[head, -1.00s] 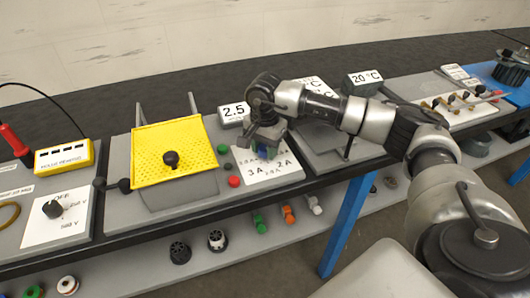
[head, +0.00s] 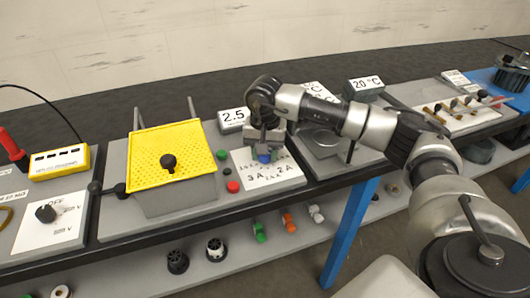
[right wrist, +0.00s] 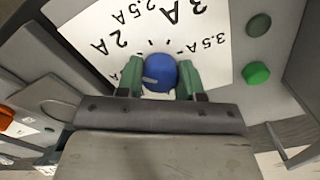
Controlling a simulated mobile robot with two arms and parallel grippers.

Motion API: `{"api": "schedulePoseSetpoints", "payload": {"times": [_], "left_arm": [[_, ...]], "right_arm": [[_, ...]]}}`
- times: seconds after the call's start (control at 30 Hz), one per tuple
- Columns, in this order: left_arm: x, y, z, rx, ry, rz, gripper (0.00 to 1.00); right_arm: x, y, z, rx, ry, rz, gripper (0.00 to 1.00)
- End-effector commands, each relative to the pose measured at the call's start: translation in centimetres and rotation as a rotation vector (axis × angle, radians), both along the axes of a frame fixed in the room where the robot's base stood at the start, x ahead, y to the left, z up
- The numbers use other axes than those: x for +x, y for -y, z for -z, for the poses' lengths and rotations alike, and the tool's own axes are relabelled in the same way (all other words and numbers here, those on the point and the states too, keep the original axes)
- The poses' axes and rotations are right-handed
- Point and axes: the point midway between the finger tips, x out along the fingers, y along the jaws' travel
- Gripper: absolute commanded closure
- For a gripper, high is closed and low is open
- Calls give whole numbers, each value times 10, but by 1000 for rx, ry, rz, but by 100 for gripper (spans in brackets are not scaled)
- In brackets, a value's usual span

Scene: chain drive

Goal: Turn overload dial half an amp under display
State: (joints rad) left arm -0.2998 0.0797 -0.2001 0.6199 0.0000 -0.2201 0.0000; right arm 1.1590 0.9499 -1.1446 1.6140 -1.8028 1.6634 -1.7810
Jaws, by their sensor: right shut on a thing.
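The display (head: 234,115) reads 2.5 and stands behind the white dial plate (head: 252,178). The blue overload dial (right wrist: 161,72) sits on that plate, among printed marks such as 2 A, 2.5 A, 3 A and 3.5 A; it also shows in the head view (head: 264,156). My right gripper (right wrist: 160,78) is shut on the dial, one green-padded finger on each side. A pale pointer mark on the dial lies toward its left side in the right wrist view; its exact reading is hard to tell. My left gripper is out of view.
A red button (head: 233,187) and a green button (right wrist: 256,73) are beside the dial plate. A yellow perforated guard (head: 190,158) stands to the left. A grey lower shelf (head: 215,270) holds small coloured parts. My right arm reaches across the bench's right side.

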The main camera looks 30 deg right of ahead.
Motion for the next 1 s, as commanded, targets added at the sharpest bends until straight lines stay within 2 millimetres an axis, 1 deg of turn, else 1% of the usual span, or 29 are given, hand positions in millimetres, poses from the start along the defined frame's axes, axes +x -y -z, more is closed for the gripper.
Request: {"api": "schedulePoseSetpoints", "payload": {"times": [0.17, 0.2, 0.37, 0.6, 0.73, 0.87, 1.0], "left_arm": [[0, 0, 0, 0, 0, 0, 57], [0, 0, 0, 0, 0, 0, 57], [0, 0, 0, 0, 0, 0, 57], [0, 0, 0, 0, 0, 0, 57], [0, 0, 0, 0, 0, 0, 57], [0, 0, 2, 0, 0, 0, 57], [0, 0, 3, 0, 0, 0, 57]], "right_arm": [[1, 0, -2, 2, 4, 2, 87], [1, 0, -2, 2, 4, 2, 62], [1, 0, -1, 1, 4, 2, 37], [0, 0, -1, 0, 1, 2, 37], [1, 0, -8, 0, 3, 2, 37], [1, 0, -28, 0, 6, 1, 37], [1, 0, -58, 1, 6, 1, 37]]}}
